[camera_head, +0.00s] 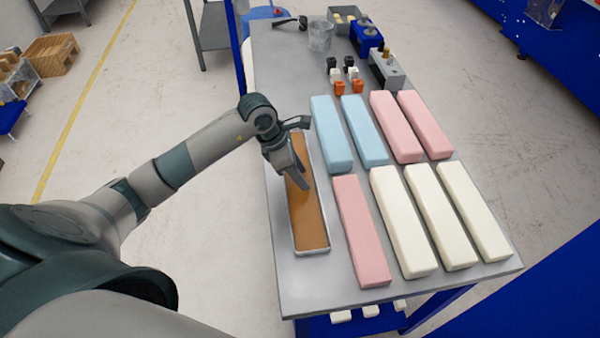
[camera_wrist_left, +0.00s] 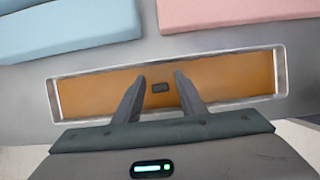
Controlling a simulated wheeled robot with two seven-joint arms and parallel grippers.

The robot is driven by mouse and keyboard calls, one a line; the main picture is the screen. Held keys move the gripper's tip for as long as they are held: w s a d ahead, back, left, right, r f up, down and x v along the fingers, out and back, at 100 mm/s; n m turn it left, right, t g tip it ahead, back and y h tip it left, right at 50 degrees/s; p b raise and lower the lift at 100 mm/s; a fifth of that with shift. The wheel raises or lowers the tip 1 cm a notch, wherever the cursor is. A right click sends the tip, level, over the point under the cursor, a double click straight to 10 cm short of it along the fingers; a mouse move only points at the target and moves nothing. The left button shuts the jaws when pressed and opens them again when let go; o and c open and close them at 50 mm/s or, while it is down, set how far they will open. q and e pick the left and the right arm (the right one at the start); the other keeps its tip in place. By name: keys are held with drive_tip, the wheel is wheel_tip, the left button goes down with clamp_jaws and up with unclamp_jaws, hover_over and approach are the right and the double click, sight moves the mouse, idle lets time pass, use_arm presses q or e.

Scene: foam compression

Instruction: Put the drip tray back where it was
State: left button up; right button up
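The drip tray (camera_head: 307,228) is long and shallow, with a silvery rim and an orange-brown inside. It lies on the grey table along its left edge, left of the foam blocks. It also shows in the left wrist view (camera_wrist_left: 235,80), lying across the picture. My left gripper (camera_head: 301,184) points down over the tray's middle and hides part of it. In the left wrist view its two fingers (camera_wrist_left: 160,77) are apart, with a small dark piece on the tray between them. I cannot tell whether the fingers touch it. My right gripper is not in view.
Pink (camera_head: 360,232), cream (camera_head: 403,222) and light blue (camera_head: 331,136) foam blocks lie close on the tray's right. Small clamps, a glass beaker (camera_head: 320,36) and blue devices (camera_head: 366,38) stand at the table's far end. A bare strip of table (camera_head: 340,297) lies in front.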

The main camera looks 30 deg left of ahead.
use_arm(q)
drive_tip(key=b+v, duration=0.3)
drive_tip(key=v, duration=0.9)
drive_tip(key=shift+b, duration=0.4)
drive_tip(key=shift+s+d, duration=0.1)
